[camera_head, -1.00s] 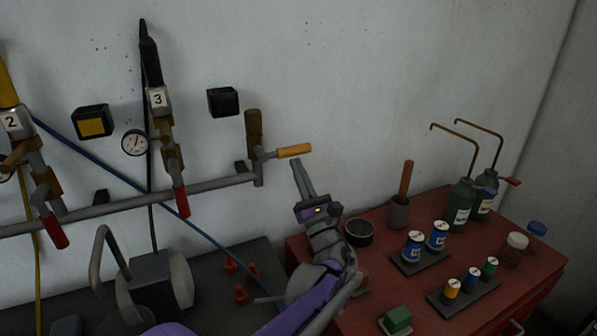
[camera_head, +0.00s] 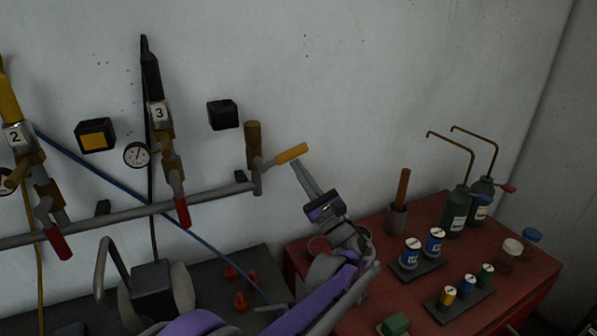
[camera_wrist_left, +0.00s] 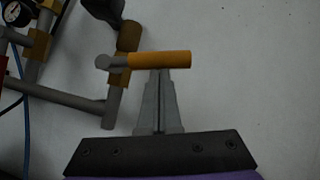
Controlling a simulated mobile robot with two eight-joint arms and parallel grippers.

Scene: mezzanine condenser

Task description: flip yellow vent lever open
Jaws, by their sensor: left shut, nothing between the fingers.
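The yellow vent lever (camera_head: 292,153) is at the right end of the grey pipe manifold, on a brass valve (camera_head: 253,146). It points right and slightly up in the head view. In the left wrist view the lever (camera_wrist_left: 160,60) lies crosswise just beyond my fingertips. My left gripper (camera_head: 298,166) is shut and empty, its tips right below the lever's handle. The tips appear to touch or nearly touch the handle's underside; I cannot tell which. My right gripper is not in view.
The grey pipe (camera_head: 120,214) with red-handled valves (camera_head: 182,212) runs along the wall to the left. A red cabinet (camera_head: 400,275) bearing bottles and spools stands at the lower right. The wall above the lever is clear.

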